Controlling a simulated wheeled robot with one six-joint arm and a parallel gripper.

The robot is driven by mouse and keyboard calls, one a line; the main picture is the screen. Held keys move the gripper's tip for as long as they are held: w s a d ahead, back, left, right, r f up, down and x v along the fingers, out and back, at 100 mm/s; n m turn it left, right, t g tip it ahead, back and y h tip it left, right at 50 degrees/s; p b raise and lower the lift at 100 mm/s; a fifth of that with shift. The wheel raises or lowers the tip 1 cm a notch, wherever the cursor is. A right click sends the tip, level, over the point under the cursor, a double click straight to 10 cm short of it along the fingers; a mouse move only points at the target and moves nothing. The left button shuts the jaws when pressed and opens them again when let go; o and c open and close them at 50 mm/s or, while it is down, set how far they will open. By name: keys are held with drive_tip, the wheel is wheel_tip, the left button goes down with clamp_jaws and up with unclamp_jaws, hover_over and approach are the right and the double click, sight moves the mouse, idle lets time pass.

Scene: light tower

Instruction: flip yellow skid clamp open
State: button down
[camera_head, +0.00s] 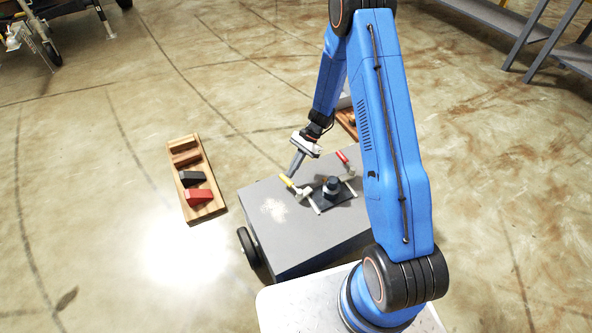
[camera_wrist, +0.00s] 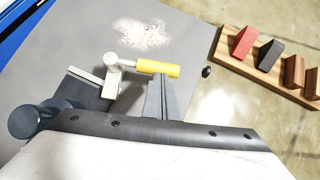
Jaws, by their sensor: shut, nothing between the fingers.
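The yellow-handled skid clamp (camera_wrist: 158,67) shows in the wrist view with its handle lying roughly level to the right of its pale metal body (camera_wrist: 114,70). In the head view its yellow handle (camera_head: 287,182) is at the left of the dark plate on the grey skid top. My gripper (camera_wrist: 161,84) is shut and empty. Its fingertips are at the yellow handle in the wrist view, overlapping its lower edge. In the head view my gripper (camera_head: 292,172) points down just above the handle. I cannot tell whether they touch.
A red-handled clamp (camera_head: 342,157) stands at the plate's far right. A dark round fitting (camera_head: 331,186) sits on the plate (camera_head: 335,196) between the clamps. A wooden rack (camera_head: 211,207) with red, black and brown blocks lies on the floor to the left.

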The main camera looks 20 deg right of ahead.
drive_tip(key=a+n+g, duration=0.1)
drive_tip(key=a+n+h, duration=0.1)
drive_tip(key=n, duration=0.1)
drive_tip(key=shift+s+a+g, duration=0.2)
drive_tip(key=shift+a+g, duration=0.05)
drive_tip(key=shift+g, duration=0.15)
drive_tip(key=a+n+h, duration=0.1)
drive_tip(key=s+a+n+g+h, duration=0.1)
drive_tip(key=n, duration=0.1)
drive_tip(key=shift+s+a+n, duration=0.15)
drive_tip(key=shift+a+n, duration=0.15)
drive_tip(key=n, duration=0.1)
drive_tip(key=s+a+n+g+h, duration=0.1)
drive_tip(key=shift+s+a+n+h, duration=0.2)
drive_tip(key=shift+a+n+h, duration=0.05)
drive_tip(key=shift+n+h, duration=0.05)
drive_tip(key=shift+s+a+n+h, duration=0.35)
drive_tip(key=shift+s+n+h, duration=0.15)
drive_tip(key=shift+n, duration=0.2)
drive_tip(key=shift+s+a+n+h, duration=0.3)
drive_tip(key=shift+s+n+h, duration=0.2)
drive_tip(key=shift+n, duration=0.2)
drive_tip(key=shift+s+g, duration=0.1)
drive_tip(key=shift+g, duration=0.2)
